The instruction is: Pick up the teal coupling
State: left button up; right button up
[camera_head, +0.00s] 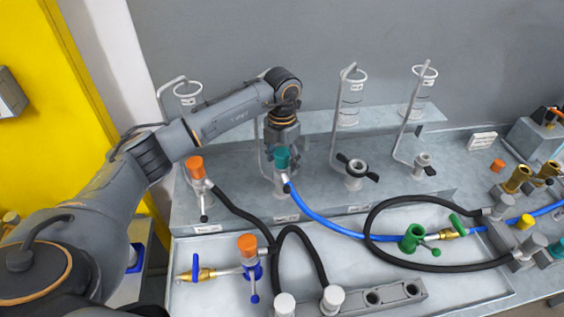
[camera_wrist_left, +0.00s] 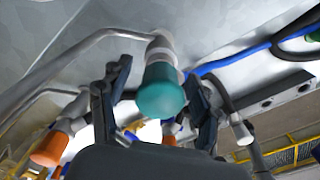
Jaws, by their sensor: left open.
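The teal coupling (camera_head: 282,158) stands upright on a stand at the rear bench, with a blue hose (camera_head: 325,230) leading from its lower part. My left gripper (camera_head: 283,146) is directly above it, pointing down, and partly hides its top. In the left wrist view the teal coupling (camera_wrist_left: 161,92) fills the middle, between the two dark fingers of my left gripper (camera_wrist_left: 158,80). The fingers are spread, with visible space on both sides of the coupling. My right gripper is not in view.
An orange coupling (camera_head: 196,167) stands close on the left and a dark-handled clamp (camera_head: 355,170) on the right. Bent metal rods with glass cylinders (camera_head: 351,97) rise behind. Black hoses (camera_head: 300,238) and a green coupling (camera_head: 412,238) lie on the front tray.

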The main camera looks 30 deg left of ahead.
pick_arm(q)
grip_shut()
jog(key=shift+r, duration=0.1)
jog(key=shift+w+r+b, duration=0.1)
jog(key=shift+r+b, duration=0.6)
jog(key=shift+b, duration=0.15)
jog(key=shift+r+b, duration=0.55)
jog(key=shift+r, duration=0.1)
jog(key=s+d+r+b, duration=0.3)
jog(key=s+d+r, duration=0.2)
jog(key=s+r, duration=0.5)
jog(key=s, duration=0.3)
jog(key=shift+r, duration=0.15)
jog(key=shift+s, duration=0.1)
